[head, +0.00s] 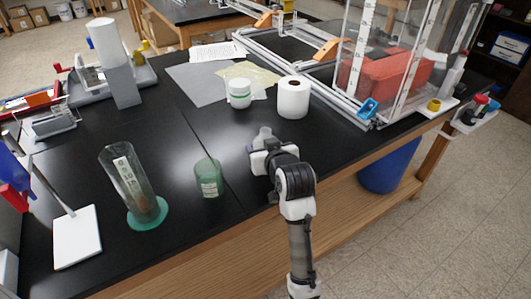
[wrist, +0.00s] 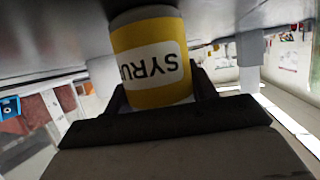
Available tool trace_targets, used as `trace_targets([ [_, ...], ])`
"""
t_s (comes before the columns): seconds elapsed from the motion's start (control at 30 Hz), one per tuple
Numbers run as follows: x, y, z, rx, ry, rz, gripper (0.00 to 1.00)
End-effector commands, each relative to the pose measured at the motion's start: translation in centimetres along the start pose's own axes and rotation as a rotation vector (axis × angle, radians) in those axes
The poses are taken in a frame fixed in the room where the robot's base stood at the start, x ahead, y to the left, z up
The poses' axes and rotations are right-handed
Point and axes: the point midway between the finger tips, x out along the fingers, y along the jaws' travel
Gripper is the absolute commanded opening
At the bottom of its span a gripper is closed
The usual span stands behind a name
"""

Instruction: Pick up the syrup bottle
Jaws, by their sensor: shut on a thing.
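The syrup bottle (wrist: 152,65) is a yellow cylinder with a white label, and its "SYRUP" lettering shows upside down in the wrist view. It sits between the dark fingers of my gripper (wrist: 160,92), which is shut on it. In the head view my gripper (head: 262,142) is over the front part of the black bench, right of the green glass beaker. The yellow bottle cannot be made out there. A small pale shape shows at the gripper's far side, and I cannot tell what it is. Whether the bottle touches the bench is unclear.
The green beaker (head: 208,178) and a tall glass cylinder on a green base (head: 147,217) stand to the left. A white paper roll (head: 293,97) and a white jar (head: 239,93) stand behind my gripper. An extrusion frame (head: 300,62) lies at the back right.

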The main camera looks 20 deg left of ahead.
Motion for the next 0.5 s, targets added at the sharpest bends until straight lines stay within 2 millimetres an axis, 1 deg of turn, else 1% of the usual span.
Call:
trace_targets([
  [0.27,-0.2,0.0,-0.4,-0.002,0.001,0.000,0.30],
  [0.37,-0.4,0.0,-1.1,-0.004,0.003,0.000,0.30],
  [0.47,-0.9,0.1,-2.2,-0.005,0.004,0.002,0.30],
  [0.5,-1.2,0.0,-2.9,-0.005,0.006,0.001,0.30],
])
